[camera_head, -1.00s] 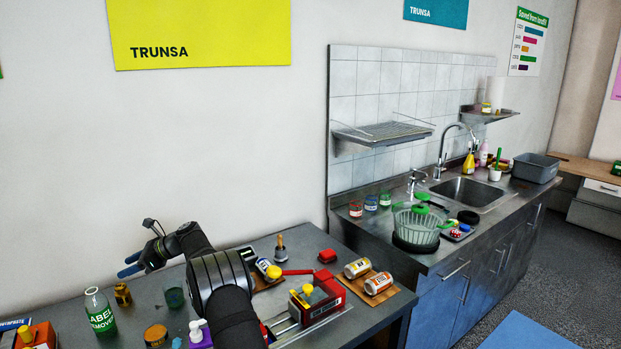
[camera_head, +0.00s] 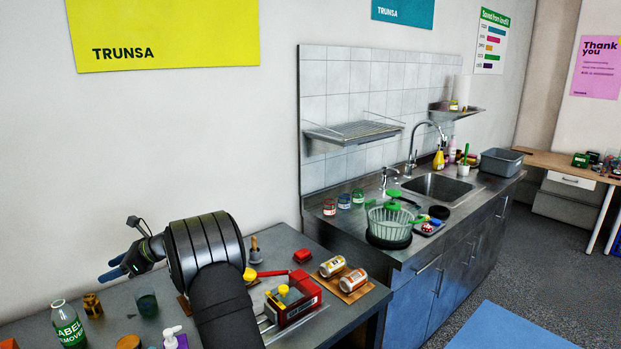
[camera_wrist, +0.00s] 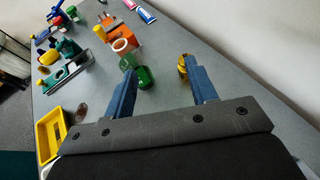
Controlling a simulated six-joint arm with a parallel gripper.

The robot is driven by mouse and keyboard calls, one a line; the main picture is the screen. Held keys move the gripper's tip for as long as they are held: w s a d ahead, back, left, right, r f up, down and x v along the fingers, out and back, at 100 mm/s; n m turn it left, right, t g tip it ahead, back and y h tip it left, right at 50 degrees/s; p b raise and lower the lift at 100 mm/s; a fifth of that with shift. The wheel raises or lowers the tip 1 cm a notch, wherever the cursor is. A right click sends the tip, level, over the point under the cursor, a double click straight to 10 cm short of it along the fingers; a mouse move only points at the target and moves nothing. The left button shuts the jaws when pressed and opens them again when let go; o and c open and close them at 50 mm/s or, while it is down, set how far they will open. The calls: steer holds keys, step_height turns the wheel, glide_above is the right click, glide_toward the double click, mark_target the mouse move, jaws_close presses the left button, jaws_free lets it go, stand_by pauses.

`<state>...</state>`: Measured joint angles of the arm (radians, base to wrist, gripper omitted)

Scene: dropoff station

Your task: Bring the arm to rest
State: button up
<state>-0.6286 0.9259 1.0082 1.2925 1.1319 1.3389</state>
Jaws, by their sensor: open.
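My gripper (camera_head: 113,268) is above the back left of the grey table in the head view, its blue fingers pointing left. In the wrist view my gripper (camera_wrist: 160,88) shows two blue fingers spread wide apart with nothing held between them. A small amber jar (camera_wrist: 183,66) shows beside the tip of the right finger, and a green glass bottle (camera_wrist: 145,77) shows near the left finger. I cannot tell whether the fingers touch either. In the head view my arm hides part of the table behind it.
The label remover bottle (camera_head: 68,325), an amber jar (camera_head: 93,305) and a dark green cup (camera_head: 147,302) stand near my gripper. A yellow bin (camera_wrist: 50,135) is at the wrist view's lower left. A wall rises behind.

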steer(key=s+d+f+m+t, duration=0.1)
steer(key=s+d+m+t, duration=0.2)
steer(key=s+d, duration=0.9)
steer(key=shift+s+d+f+y, duration=0.3)
steer(key=shift+s+f, duration=0.05)
steer(key=shift+s, duration=0.25)
steer(key=w+a+r+n+g, duration=0.2)
steer(key=w+a, duration=0.8)
stand_by(0.6)
stand_by(0.3)
